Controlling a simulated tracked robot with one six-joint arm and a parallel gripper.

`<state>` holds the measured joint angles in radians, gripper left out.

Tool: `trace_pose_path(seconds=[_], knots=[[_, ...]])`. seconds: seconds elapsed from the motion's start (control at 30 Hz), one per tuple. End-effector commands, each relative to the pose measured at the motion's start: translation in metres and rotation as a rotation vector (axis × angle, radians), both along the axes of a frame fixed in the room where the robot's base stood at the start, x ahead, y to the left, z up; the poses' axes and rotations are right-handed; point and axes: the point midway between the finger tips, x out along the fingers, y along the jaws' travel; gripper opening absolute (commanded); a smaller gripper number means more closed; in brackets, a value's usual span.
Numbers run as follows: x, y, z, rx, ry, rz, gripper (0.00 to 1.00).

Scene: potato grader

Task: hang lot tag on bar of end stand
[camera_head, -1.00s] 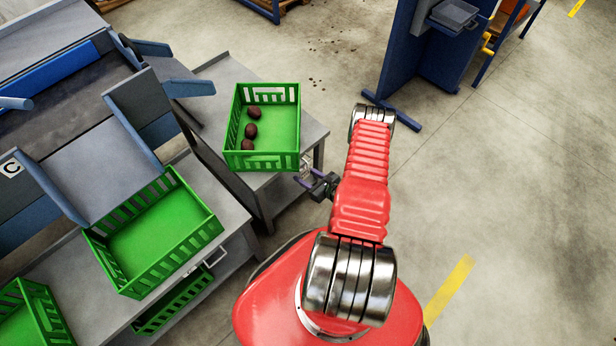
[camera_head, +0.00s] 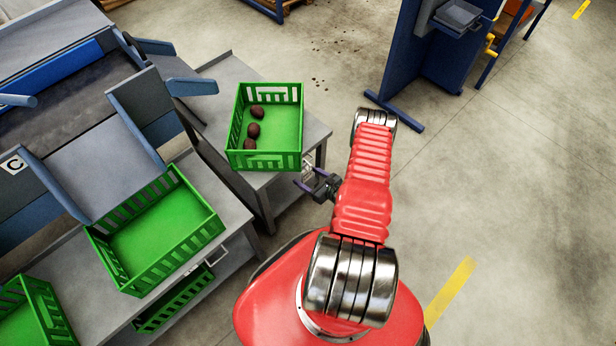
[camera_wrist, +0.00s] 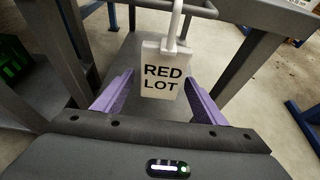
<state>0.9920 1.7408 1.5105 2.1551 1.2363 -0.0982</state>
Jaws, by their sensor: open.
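The white lot tag (camera_wrist: 163,82), lettered "RED LOT", hangs face-on in the wrist view. Its white hook (camera_wrist: 176,24) goes up over the grey bar (camera_wrist: 199,9) at the top edge of that view. My gripper (camera_wrist: 160,79) is open, with one purple finger on each side of the tag; I see gaps between fingers and tag. In the head view my gripper (camera_head: 312,181) is beside the front right corner of the grey end stand (camera_head: 222,72). The tag is too small to make out clearly there.
A green crate (camera_head: 234,128) with a few dark potatoes stands on the end stand. More green crates (camera_head: 202,236) sit at the grader on the left. A blue panel (camera_head: 400,60) stands at the back right. The floor on the right is clear.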

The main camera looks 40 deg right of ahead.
Motion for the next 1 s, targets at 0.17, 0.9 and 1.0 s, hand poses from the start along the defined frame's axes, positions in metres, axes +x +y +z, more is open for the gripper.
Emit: trace_pose_path(seconds=[0.17, 0.9, 1.0], knots=[[-0.002, 0.0, 0.0, 0.0, 0.0, -0.001, 0.65], [-0.085, -0.004, 0.034, 0.001, 0.001, -0.005, 0.65], [-0.097, -0.004, 0.039, 0.0, 0.001, -0.004, 0.65]])
